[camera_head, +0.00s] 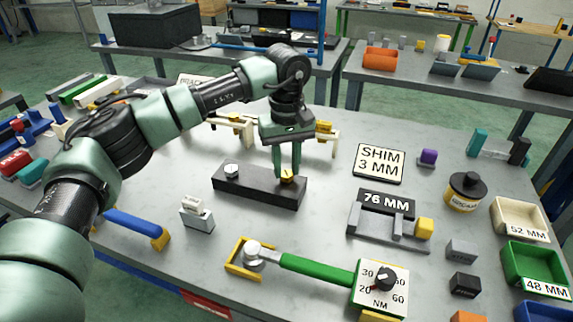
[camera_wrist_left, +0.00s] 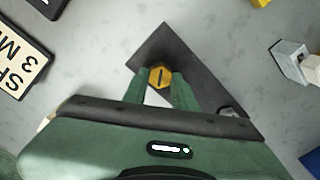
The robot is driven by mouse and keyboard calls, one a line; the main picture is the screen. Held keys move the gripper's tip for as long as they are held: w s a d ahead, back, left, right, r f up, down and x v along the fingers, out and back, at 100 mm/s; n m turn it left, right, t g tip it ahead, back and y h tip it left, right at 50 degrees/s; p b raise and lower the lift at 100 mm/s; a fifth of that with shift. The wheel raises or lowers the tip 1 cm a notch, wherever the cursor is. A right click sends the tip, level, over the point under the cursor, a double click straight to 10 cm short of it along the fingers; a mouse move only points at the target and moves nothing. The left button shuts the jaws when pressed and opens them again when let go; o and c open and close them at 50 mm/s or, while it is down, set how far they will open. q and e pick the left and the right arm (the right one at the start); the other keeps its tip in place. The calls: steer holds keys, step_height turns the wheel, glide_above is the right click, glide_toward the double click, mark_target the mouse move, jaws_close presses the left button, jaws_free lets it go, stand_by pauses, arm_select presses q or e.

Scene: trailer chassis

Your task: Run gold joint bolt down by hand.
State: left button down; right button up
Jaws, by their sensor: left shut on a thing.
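The gold joint bolt (camera_head: 287,178) stands at the right end of a dark joint block (camera_head: 258,188) on the grey table. In the left wrist view the gold bolt head (camera_wrist_left: 160,76) is hexagonal with a dark slot line across it. My left gripper (camera_head: 287,172) reaches down from above and is shut on the gold bolt, with a green finger on each side of its head. A silver hex bolt (camera_head: 231,170) sits at the block's left end; it is partly hidden in the left wrist view. My right gripper is not in view.
A torque wrench with a green handle (camera_head: 315,268) lies in front. A 76 MM gauge (camera_head: 385,225) and SHIM 3 MM plate (camera_head: 380,162) are at the right. A grey block (camera_head: 197,216) and blue-handled tool (camera_head: 135,227) are at the left. Bare table surrounds the joint block.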

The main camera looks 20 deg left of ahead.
mark_target(286, 173)
arm_select(q)
steer(key=shift+w+r+m, duration=0.15)
steer(key=shift+r+m, duration=0.15)
steer(key=shift+m, duration=0.2)
steer(key=c, duration=1.1)
jaws_free()
steer(key=shift+f, duration=0.1)
step_height(286, 173, up, 8)
steer(key=shift+f+b, duration=0.1)
steer(key=shift+b, duration=0.25)
